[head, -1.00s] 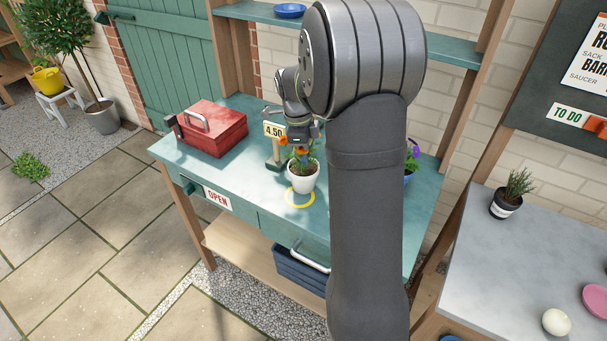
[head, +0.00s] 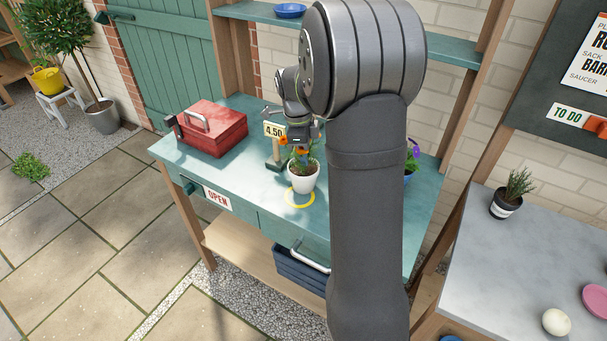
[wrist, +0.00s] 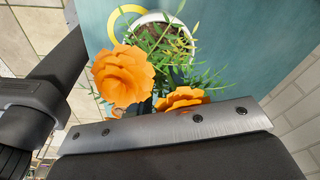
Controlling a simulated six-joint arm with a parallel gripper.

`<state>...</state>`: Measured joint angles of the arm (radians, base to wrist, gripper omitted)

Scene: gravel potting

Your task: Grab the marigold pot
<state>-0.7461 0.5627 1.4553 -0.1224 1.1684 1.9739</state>
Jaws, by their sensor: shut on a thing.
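The marigold pot (head: 303,180) is a small white pot with a leafy plant and orange flowers. It stands upright at the yellow ring (head: 288,201) on the teal bench. I cannot tell whether its base touches the bench. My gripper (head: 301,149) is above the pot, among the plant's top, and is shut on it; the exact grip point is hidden. In the wrist view, two orange blooms (wrist: 122,75) lie close to the metal jaw edge, with the white pot rim (wrist: 187,30) beyond them.
A red toolbox (head: 213,128) stands left on the bench. A 4.50 price sign (head: 274,130) stands just behind the pot. A purple-flowered blue pot (head: 408,178) is partly hidden by my arm. The bench front left is clear.

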